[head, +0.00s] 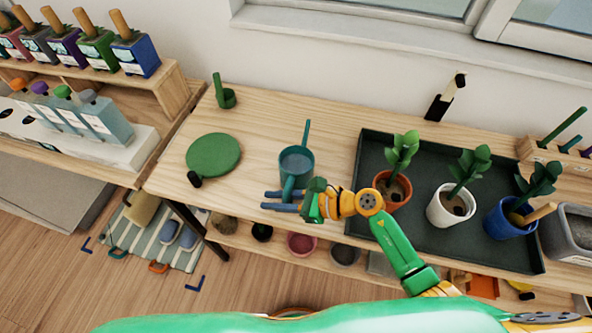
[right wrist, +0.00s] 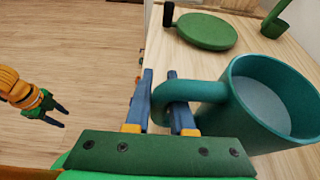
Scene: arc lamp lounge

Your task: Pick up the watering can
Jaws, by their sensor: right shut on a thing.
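The teal watering can (head: 296,161) stands upright on the wooden bench, between the green round disc and the dark tray. Its spout points to the back wall and its handle faces me. My right gripper (head: 282,200) is shut on that handle. In the right wrist view, one blue finger of the right gripper (right wrist: 162,105) passes through the handle loop and the other is outside it; the can (right wrist: 268,100) fills the right side. My left gripper (right wrist: 55,114) shows at the left of that view, fingers apart and empty above the floor.
A green round disc with a dark handle (head: 213,156) lies left of the can, with a small green ladle (head: 224,97) behind it. A dark tray (head: 372,148) with three potted plants stands close on the right. The bench behind the can is clear.

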